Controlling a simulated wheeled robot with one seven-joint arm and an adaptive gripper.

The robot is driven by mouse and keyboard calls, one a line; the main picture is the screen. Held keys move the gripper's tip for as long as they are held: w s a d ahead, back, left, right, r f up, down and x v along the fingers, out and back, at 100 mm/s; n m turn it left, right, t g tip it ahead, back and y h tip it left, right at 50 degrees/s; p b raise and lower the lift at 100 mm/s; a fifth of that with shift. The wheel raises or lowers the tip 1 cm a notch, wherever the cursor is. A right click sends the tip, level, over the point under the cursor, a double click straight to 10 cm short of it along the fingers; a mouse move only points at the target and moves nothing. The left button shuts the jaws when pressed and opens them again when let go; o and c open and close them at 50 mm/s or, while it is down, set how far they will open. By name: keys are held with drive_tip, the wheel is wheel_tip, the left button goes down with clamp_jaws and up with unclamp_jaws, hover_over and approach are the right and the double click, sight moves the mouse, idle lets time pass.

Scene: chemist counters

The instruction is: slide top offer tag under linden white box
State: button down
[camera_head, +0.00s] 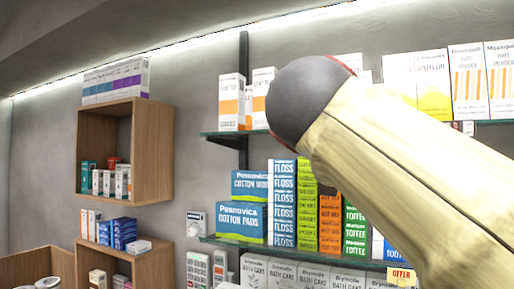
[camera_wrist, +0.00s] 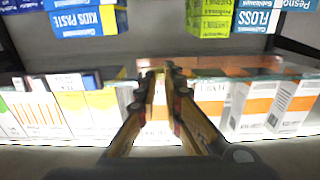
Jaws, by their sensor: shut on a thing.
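My gripper (camera_wrist: 160,72) is in the middle of the wrist view, which shows the shelf upside down. Its fingers are closed together at the front edge of the upper glass shelf (camera_wrist: 225,70), on something thin between the tips that I take for the offer tag; it is barely visible. White boxes with orange bands (camera_wrist: 254,107) stand on that shelf beyond and beside the fingers. Their names are too small to read, so I cannot tell which is Linden. In the head view my arm hides the gripper and part of the upper shelf.
A yellow offer tag (camera_head: 401,278) hangs on the lower shelf edge. White-orange boxes (camera_head: 232,102) stand at the upper shelf's left, powder boxes (camera_head: 467,82) at its right. Floss (camera_head: 282,204) and cotton boxes (camera_head: 240,222) fill the shelf below. Wooden cubbies (camera_head: 152,150) are at left.

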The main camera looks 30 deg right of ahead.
drive_tip(key=shift+s+d, duration=0.35)
drive_tip(key=shift+s, duration=0.15)
drive_tip(key=c, duration=1.9)
unclamp_jaws()
drive_tip(key=shift+a, duration=0.1)
drive_tip(key=shift+v, duration=5.9)
